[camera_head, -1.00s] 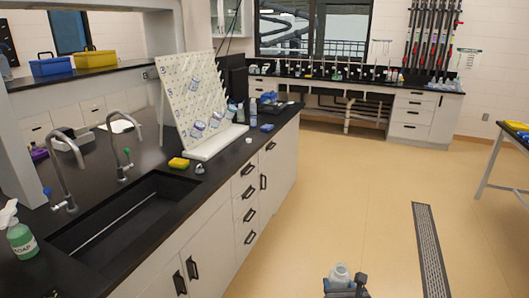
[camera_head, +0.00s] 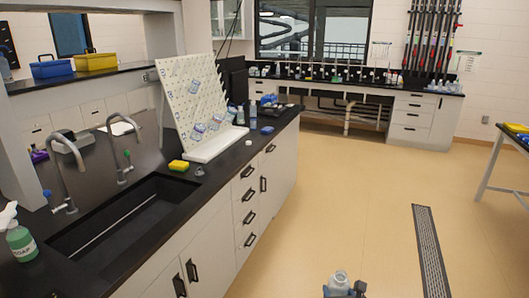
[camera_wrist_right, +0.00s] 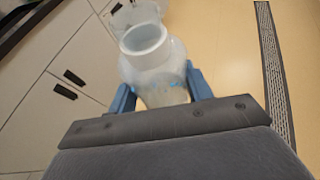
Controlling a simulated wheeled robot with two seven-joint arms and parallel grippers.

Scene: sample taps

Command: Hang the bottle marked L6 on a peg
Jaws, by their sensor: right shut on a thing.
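My right gripper (camera_head: 345,290) is at the bottom of the head view, over the open floor in front of the counter. It is shut on a pale translucent bottle (camera_head: 339,279) with an open mouth. In the right wrist view the bottle (camera_wrist_right: 150,62) sits between the blue fingers (camera_wrist_right: 158,92), its mouth facing the camera; bluish marks show on it, but I cannot read them. The white pegboard (camera_head: 196,92) stands tilted on the counter by the sink, with many pegs and several bottles hung on its lower part. My left gripper is not in view.
A black sink (camera_head: 125,215) with two taps is left of the pegboard. A yellow sponge (camera_head: 179,165) and a small grey item (camera_head: 199,171) lie before the board. A green soap bottle (camera_head: 21,240) stands at the left. The floor right of the counter is clear, with a drain grate (camera_head: 431,250).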

